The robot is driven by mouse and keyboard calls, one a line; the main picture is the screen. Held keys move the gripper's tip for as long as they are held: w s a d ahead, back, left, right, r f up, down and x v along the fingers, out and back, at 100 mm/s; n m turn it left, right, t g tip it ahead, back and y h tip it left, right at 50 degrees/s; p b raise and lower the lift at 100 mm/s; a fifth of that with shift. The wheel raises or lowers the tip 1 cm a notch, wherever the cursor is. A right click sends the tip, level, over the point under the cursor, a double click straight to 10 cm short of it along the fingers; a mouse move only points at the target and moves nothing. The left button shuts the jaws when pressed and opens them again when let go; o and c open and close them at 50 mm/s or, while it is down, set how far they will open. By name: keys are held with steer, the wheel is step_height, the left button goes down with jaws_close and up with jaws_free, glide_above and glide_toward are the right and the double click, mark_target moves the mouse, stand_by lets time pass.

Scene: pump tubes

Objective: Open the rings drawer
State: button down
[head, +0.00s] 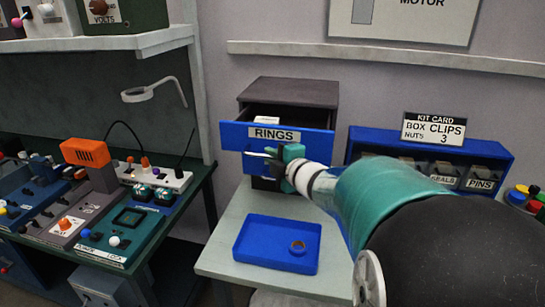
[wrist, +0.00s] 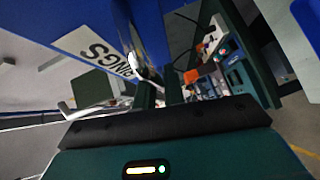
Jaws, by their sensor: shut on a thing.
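The rings drawer (head: 232,136) is blue with a white RINGS label (head: 274,134). It is pulled part way out of a dark cabinet (head: 290,92), and its open top shows a pale item inside. My gripper (head: 274,158) is at the lower part of the drawer front, shut on the metal handle (head: 257,154). The wrist view shows the label's end (wrist: 110,60) on the blue front, the handle (wrist: 140,68) and the dark fingers (wrist: 160,93). The fingers hide part of the handle.
A blue bin rack (head: 375,140) with a kit card (head: 433,129) stands at right. A green bench (head: 150,265) with devices is at left.

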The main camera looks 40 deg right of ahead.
steer(key=shift+s+a, duration=0.15)
stand_by(0.3)
steer(key=c, duration=1.5)
jaws_free()
steer(key=s+r, duration=0.2)
steer(key=s, duration=1.1)
steer(key=shift+s+a, duration=0.2)
steer(key=shift+s, duration=0.05)
steer(key=shift+w, duration=0.1)
